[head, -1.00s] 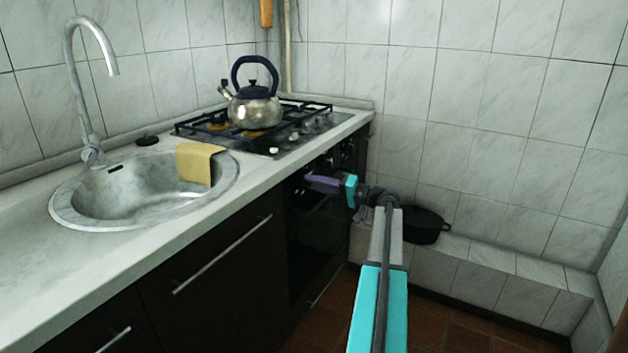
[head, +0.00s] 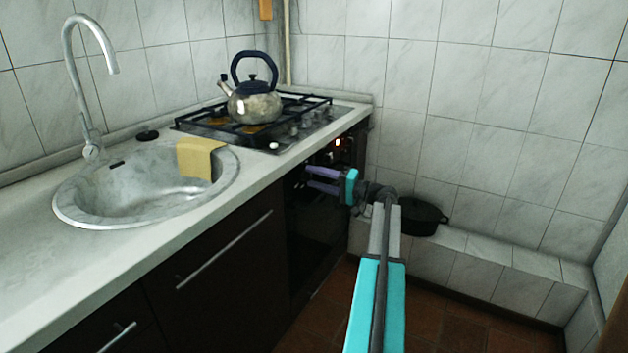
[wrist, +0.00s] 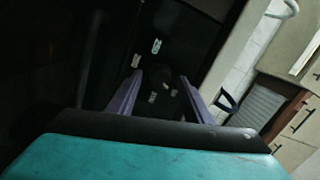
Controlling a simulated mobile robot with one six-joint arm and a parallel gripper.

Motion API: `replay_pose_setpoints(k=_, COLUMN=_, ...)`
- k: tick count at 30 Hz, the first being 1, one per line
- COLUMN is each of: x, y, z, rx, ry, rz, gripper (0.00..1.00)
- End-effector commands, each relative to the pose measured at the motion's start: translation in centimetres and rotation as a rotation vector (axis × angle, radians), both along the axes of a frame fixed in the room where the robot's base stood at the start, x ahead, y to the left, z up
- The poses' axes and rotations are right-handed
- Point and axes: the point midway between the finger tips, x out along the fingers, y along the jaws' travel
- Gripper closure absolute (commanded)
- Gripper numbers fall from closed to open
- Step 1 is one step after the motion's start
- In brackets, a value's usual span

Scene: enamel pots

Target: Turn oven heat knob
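The black oven (head: 310,235) is built in under the hob at the end of the counter. Its control panel (head: 338,152) carries dark knobs and a small red light in the head view. My gripper (head: 308,179) is at the oven front, just below and left of the panel, with two purple fingers apart and nothing between them. In the wrist view my gripper (wrist: 160,88) is open and faces the dark panel with pale markings. A dark round shape, perhaps a knob (wrist: 166,76), shows between the fingers. Contact cannot be told, and which knob this is stays unclear.
A metal kettle (head: 254,102) stands on the gas hob (head: 215,138) above the oven. A sink (head: 140,195) with a yellow cloth (head: 198,157) is to the left. A black pot (head: 421,218) sits on the tiled ledge (head: 480,250) behind my arm.

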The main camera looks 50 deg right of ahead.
Motion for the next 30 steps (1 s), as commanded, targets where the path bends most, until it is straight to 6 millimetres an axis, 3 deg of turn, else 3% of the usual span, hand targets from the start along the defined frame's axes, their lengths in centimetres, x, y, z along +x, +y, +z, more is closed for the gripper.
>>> replay_pose_setpoints(k=14, x=-0.6, y=-0.1, z=0.0, rx=-0.001, ry=0.001, rz=0.002, gripper=0.55)
replay_pose_setpoints(k=20, x=-2.7, y=-0.8, z=-0.1, rx=0.0, ry=0.001, rz=0.001, gripper=0.55)
replay_pose_setpoints(k=30, x=-7.7, y=-2.5, z=-0.4, rx=0.0, ry=0.001, rz=0.001, gripper=0.55)
